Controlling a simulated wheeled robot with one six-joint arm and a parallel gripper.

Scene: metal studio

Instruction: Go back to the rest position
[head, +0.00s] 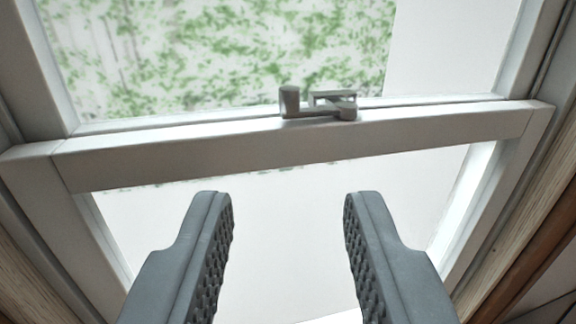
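My gripper (288,205) is open and empty in the head view. Its two grey fingers with ribbed inner pads stand wide apart at the bottom middle. Ahead of it is a window with a white frame. A white rail (200,158) crosses the picture just above the fingertips, tilted slightly up to the right. A grey latch (318,104) sits on top of this rail, above and between the fingers. I see no contact between the fingers and the rail or latch.
Green foliage (230,55) shows behind the upper pane. White side frames (495,215) run down both sides, with wooden trim (535,240) outside them at the lower corners. The space between the fingers is clear.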

